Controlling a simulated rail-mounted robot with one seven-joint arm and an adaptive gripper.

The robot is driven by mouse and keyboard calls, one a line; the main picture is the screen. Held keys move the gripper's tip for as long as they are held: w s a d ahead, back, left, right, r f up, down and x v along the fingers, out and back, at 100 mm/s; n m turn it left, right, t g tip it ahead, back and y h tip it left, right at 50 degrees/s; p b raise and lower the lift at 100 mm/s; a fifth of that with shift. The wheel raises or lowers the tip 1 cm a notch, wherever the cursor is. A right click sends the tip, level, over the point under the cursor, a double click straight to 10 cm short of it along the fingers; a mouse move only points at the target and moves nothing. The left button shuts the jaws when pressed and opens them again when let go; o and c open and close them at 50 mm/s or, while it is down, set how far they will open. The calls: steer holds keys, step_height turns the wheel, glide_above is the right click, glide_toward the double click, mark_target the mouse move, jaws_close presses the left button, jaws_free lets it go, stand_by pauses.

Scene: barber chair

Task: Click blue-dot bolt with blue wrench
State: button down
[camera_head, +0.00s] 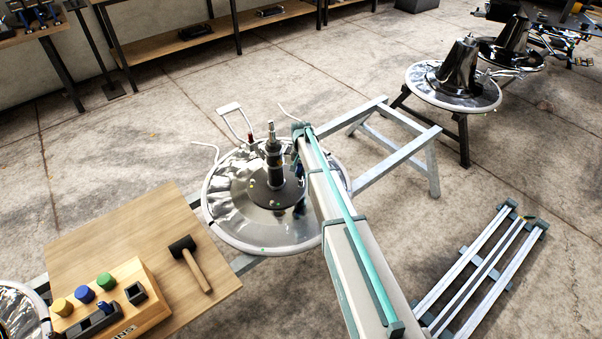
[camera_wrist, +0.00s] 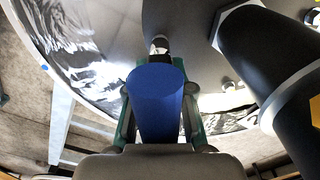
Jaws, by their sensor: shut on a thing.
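My gripper (camera_wrist: 158,115) is shut on the blue wrench (camera_wrist: 158,88), whose round blue handle fills the middle of the wrist view. A small dark and silver piece (camera_wrist: 160,44) shows just beyond the handle; I cannot tell whether it is the wrench tip or a bolt. A small blue dot (camera_wrist: 44,67) shows at the rim of the base in the wrist view. In the head view my arm mostly hides my gripper.
The black central column (camera_head: 273,160) rises from the base, close to my gripper's right in the wrist view (camera_wrist: 265,60). A wooden table (camera_head: 110,235) at lower left holds a mallet (camera_head: 190,262) and a block (camera_head: 145,315) with coloured caps. A metal frame (camera_head: 400,150) stands behind.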

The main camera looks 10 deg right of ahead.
steer(key=shift+r+p, duration=0.95)
steer(key=shift+r, duration=1.15)
steer(key=shift+w+r, duration=0.1)
steer(key=shift+r, duration=0.05)
steer(key=r, duration=0.3)
steer(key=s+r, duration=0.1)
steer(key=r, duration=0.1)
steer(key=shift+r, duration=0.25)
steer(key=s+r+n, duration=0.2)
steer(key=s+r, duration=0.6)
steer(key=s, duration=0.4)
steer(key=s+r+n, duration=0.3)
steer(key=s+r, duration=0.6)
steer(key=s, duration=0.4)
steer(key=shift+r, duration=0.25)
steer(key=shift+f, duration=0.1)
